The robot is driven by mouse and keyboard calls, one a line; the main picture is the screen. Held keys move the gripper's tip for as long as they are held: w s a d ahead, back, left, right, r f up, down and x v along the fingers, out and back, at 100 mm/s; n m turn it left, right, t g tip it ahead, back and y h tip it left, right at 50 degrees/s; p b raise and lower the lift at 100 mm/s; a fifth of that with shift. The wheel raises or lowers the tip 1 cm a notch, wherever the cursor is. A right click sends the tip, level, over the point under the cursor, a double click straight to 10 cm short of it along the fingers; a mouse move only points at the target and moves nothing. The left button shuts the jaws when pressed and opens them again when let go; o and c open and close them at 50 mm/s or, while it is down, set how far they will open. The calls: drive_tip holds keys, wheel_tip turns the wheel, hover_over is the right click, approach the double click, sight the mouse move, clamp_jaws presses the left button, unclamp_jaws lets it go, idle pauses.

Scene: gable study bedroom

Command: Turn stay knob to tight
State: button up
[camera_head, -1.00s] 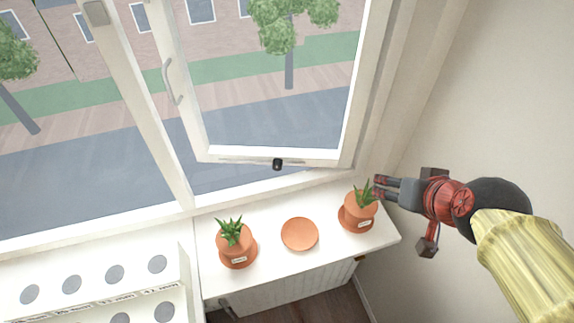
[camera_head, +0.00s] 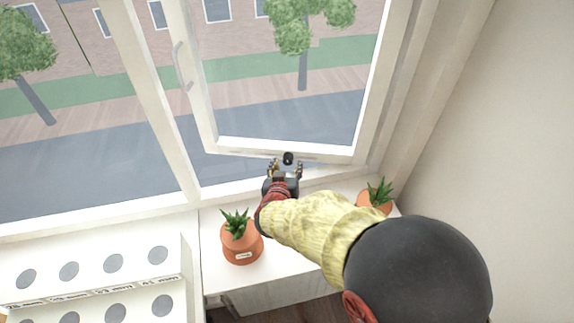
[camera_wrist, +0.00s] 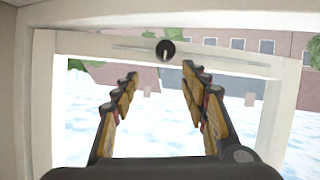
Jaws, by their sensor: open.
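The stay knob (camera_head: 288,158) is a small black round knob on the bottom rail of the open window sash (camera_head: 250,150). In the wrist view the knob (camera_wrist: 166,50) has a short pale mark on its face, pointing roughly downward. My gripper (camera_head: 285,168) is open and empty just in front of the knob. In the wrist view its two fingers (camera_wrist: 158,80) are spread apart, and the knob shows beyond them, above the gap. The fingers do not appear to touch it. Any lettering for tight or loose is too small to make out.
A potted plant (camera_head: 241,243) stands on the sill left of my arm. Another potted plant (camera_head: 375,196) stands at the right, partly hidden by my arm. A white rack with grey discs (camera_head: 92,285) is at the lower left. The sloped wall (camera_head: 480,150) bounds the right.

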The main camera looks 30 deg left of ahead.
sight(287, 162)
drive_tip(key=shift+t, duration=0.3)
drive_tip(key=w+a+f+b, duration=0.1)
drive_tip(key=w, duration=0.1)
drive_tip(key=w+a+f, duration=0.1)
drive_tip(key=w+f, duration=0.1)
drive_tip(key=w+a+f+b, duration=0.1)
drive_tip(key=f, duration=0.1)
drive_tip(key=shift+w+b, duration=0.3)
drive_tip(key=shift+w, duration=0.1)
drive_tip(key=c, duration=1.1)
drive_tip(key=shift+c, duration=0.2)
